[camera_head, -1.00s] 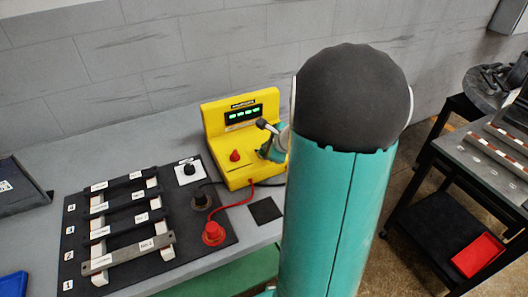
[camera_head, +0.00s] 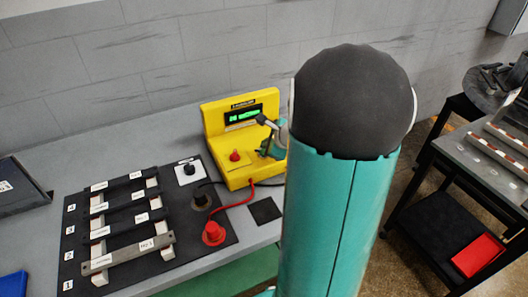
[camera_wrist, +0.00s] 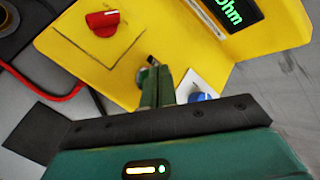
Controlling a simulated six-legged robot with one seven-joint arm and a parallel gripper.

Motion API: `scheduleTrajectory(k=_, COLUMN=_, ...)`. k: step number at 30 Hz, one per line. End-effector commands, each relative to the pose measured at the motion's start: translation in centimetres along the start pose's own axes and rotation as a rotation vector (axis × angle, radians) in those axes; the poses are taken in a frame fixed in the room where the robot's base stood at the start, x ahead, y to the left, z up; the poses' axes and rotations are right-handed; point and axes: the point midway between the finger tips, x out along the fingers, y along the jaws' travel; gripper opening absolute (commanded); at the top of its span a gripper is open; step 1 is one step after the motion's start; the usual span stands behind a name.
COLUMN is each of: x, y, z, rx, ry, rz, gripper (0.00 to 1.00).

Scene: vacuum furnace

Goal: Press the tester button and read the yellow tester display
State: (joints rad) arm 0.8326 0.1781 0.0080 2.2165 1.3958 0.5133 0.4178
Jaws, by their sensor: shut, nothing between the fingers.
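The yellow tester (camera_head: 240,172) stands on the grey bench against the wall. Its dark display (camera_head: 244,115) is lit with green characters too small to read in the head view. In the wrist view the display (camera_wrist: 227,15) is cut off by the frame edge and "Ohm" can be read. A red knob (camera_wrist: 103,22) sits on the tester's yellow base. A blue button (camera_wrist: 201,98) on a white plate shows partly behind my gripper (camera_wrist: 152,66). My gripper is shut and empty over the tester's base, beside the button; contact cannot be told. In the head view my arm partly hides it (camera_head: 265,146).
A black board (camera_head: 185,235) with labelled bars on white supports lies left of the tester. A red plug (camera_head: 213,233) and its red lead run to the tester. A dark square pad (camera_head: 265,211) lies in front. A side table with a red tray (camera_head: 478,256) stands right.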

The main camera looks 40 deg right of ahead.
Motion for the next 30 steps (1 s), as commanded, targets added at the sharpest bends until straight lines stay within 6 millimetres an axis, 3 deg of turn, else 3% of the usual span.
scheduleTrajectory(k=8, x=-0.2, y=-0.2, z=0.2, rx=-0.003, ry=0.0, rz=-0.001, gripper=0.0)
scheduleTrajectory(k=22, x=-3.0, y=-2.3, z=2.3, rx=-0.003, ry=-0.001, rz=-0.002, gripper=0.0)
scheduleTrajectory(k=30, x=-3.5, y=-2.5, z=2.5, rx=0.0, ry=0.0, rz=0.0, gripper=0.0)
